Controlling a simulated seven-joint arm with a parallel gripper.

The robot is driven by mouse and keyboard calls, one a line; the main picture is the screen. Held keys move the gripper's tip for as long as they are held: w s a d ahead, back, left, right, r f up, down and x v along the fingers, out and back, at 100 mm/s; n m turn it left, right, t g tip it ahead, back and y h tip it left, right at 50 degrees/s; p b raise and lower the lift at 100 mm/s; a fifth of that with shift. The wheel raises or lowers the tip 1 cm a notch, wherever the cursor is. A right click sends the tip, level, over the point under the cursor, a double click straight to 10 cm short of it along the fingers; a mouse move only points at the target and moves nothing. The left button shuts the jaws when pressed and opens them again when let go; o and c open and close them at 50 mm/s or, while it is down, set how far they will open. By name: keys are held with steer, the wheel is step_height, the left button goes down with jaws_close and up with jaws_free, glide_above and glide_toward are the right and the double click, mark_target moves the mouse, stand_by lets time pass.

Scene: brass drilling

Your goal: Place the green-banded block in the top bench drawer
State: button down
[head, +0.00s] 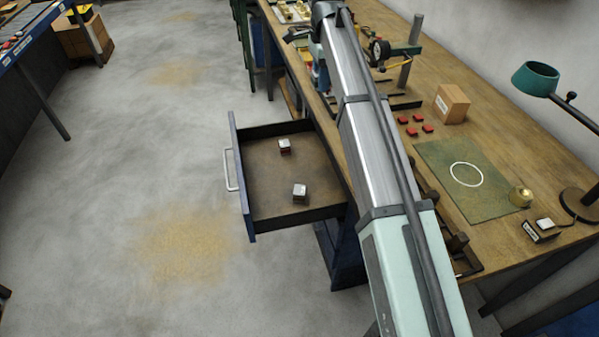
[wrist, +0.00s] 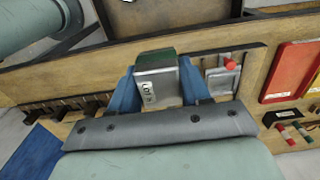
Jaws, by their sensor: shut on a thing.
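My gripper (wrist: 157,72) has two blue fingers in the wrist view. They are shut on the green-banded block (wrist: 158,88), a grey metal block with dark green at its far end and small markings on its face. It is held over the wooden bench edge. In the head view the open bench drawer (head: 262,130) sticks out left of the bench, with a pale handle on its front. Two small blocks lie inside: one with a red band (head: 284,150) and one grey and dark (head: 299,198). The held block cannot be made out in the head view.
The bench top (head: 480,110) carries a green mat (head: 465,178), a wooden block (head: 451,103), red pieces, a teal lamp (head: 536,79) and a brass weight (head: 520,196). My arm crosses above the bench. The drawer floor has free room around its two blocks.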

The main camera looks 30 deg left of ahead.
steer(key=s+a, duration=0.4)
steer(key=a, duration=0.4)
glide_toward(292, 173)
steer(key=shift+f, duration=3.15)
steer(key=c, duration=0.5)
jaws_free()
steer(key=shift+f, duration=0.1)
step_height(292, 173, up, 12)
